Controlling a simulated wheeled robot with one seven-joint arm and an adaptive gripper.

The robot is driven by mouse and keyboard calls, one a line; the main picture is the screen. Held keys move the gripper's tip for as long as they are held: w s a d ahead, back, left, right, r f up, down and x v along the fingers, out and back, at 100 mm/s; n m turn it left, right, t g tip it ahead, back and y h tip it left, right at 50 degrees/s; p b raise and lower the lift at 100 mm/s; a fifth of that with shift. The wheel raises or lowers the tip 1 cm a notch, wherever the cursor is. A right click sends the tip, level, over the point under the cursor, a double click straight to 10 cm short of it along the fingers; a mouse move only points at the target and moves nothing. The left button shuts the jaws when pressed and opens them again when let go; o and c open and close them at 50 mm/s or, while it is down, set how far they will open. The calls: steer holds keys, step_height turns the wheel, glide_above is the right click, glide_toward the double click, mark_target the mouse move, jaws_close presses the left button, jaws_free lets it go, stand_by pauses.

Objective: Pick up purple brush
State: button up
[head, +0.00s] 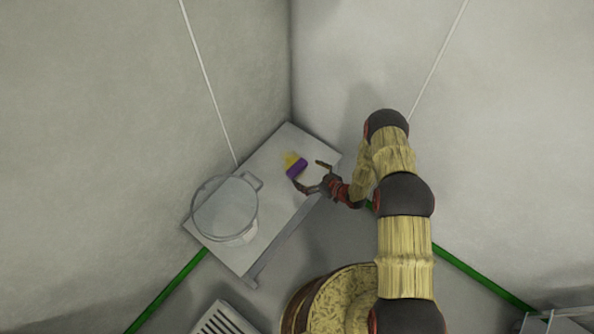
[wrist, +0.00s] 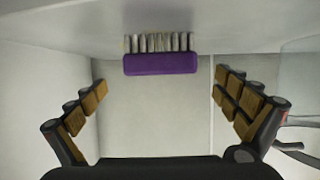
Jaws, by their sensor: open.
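The purple brush (head: 297,168) lies on a pale grey table (head: 268,245) in the corner of the room, with yellowish bristles on its far side in the head view. In the wrist view the brush (wrist: 160,64) shows as a purple bar with a row of pale bristles, ahead of my gripper and between the lines of its two fingers. My gripper (head: 309,175) is open and empty, its fingers spread at the table's right side close to the brush. The gripper (wrist: 170,110) also shows in the wrist view, its padded fingers apart. I cannot tell whether a finger touches the brush.
A translucent round container (head: 225,210) with a handle stands on the table's left part. Walls (head: 235,70) meet behind the table. A drum-like round vessel (head: 335,305) stands in front on the floor. A slatted grey object (head: 223,320) is at the bottom.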

mark_target(300, 169)
steer(key=b+x, duration=0.1)
steer(key=x, duration=0.3)
steer(key=shift+w+a, duration=0.15)
steer(key=shift+a, duration=0.05)
steer(key=shift+c, duration=0.5)
steer(key=c, duration=1.1)
